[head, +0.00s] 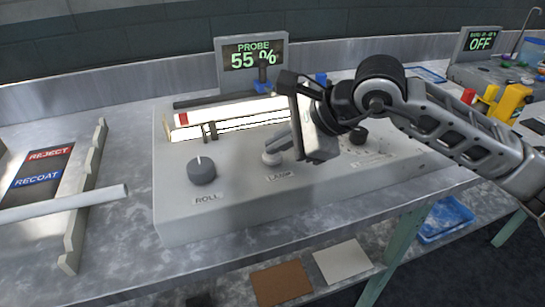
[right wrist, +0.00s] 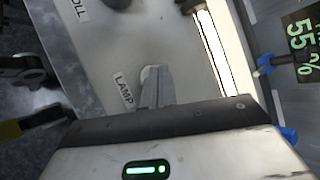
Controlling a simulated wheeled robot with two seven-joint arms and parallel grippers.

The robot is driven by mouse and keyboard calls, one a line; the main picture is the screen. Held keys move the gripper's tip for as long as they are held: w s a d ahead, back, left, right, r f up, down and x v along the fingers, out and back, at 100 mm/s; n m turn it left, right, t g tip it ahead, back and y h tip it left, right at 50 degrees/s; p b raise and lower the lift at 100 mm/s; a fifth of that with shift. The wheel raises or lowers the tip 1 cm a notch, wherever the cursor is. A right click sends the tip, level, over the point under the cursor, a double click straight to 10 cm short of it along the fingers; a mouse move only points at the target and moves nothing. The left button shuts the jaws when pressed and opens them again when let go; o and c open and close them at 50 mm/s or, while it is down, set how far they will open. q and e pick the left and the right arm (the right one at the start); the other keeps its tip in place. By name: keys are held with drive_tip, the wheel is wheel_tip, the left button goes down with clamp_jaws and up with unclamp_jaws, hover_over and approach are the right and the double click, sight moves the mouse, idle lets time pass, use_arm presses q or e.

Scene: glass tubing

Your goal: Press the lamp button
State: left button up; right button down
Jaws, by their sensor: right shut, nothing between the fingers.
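The lamp button (head: 271,158) is a small pale round knob above the LAMP label (head: 280,176) on the front of a grey console. My right gripper (head: 272,151) is shut and empty, its fingertips pointing down at the button and overlapping it in the head view. In the right wrist view the closed fingertips (right wrist: 153,88) cover part of the pale button (right wrist: 148,74), beside the LAMP label (right wrist: 122,90). They look touching or very close; I cannot tell whether the button is pressed down. My left gripper is not in the head view.
A dark ROLL knob (head: 201,170) stands left of the button, and a black knob (head: 358,135) to its right. Behind is a bright white strip (head: 240,118) with a display (head: 252,54) reading PROBE 55 %. A glass tube (head: 65,203) lies across a rack at the left.

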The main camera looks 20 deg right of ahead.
sight(278, 157)
drive_tip(key=shift+f+b, duration=0.3)
idle(0.7)
drive_tip(key=shift+r, duration=0.1)
drive_tip(key=shift+r, duration=0.65)
wheel_tip(278, 157, up, 6)
drive_tip(key=p, duration=0.3)
idle(0.3)
